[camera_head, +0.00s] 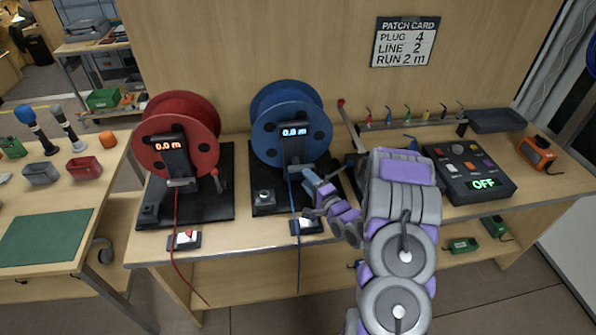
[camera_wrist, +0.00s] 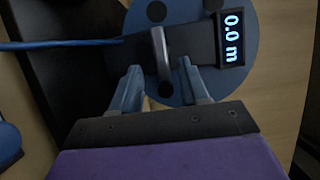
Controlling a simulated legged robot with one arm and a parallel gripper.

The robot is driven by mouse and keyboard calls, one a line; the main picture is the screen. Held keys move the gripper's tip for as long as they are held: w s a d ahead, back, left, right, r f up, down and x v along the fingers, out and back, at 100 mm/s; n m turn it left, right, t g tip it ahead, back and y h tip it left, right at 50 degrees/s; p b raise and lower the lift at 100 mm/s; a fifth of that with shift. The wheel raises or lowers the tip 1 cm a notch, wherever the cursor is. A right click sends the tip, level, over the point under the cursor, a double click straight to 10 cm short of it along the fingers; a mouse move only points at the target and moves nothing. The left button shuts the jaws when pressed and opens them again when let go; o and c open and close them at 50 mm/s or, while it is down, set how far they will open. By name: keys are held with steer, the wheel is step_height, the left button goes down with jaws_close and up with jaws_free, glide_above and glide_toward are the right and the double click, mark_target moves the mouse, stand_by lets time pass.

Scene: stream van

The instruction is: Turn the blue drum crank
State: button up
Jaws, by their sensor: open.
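The blue drum (camera_head: 289,100) stands on its black base on the bench, and its display (camera_head: 294,131) reads 0.0 m. My gripper (camera_head: 313,186) is at the lower right of the drum's stand. In the wrist view my gripper (camera_wrist: 161,68) has its two fingers apart, pointing at the drum (camera_wrist: 190,85). A grey bar (camera_wrist: 160,52) on the drum's dark stand shows just beyond and between the fingertips. I cannot tell whether they touch it. The crank of the blue drum is not clearly visible; my gripper may hide it.
A red drum (camera_head: 178,108) with its own crank (camera_head: 217,182) stands to the left, also reading 0.0 m. A blue cable (camera_head: 298,240) hangs over the bench edge. A control box (camera_head: 468,172) showing OFF is at the right. A rack of small plugs stands behind my arm.

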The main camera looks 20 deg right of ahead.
mark_target(298, 171)
steer(key=w, duration=0.2)
steer(key=w+a+b, duration=0.1)
steer(key=w, duration=0.2)
steer(key=shift+w+a, duration=0.15)
steer(key=shift+w, duration=0.9)
jaws_close()
steer(key=shift+s+n+p, duration=0.1)
steer(key=shift+n+p, duration=0.3)
steer(key=shift+n, duration=0.1)
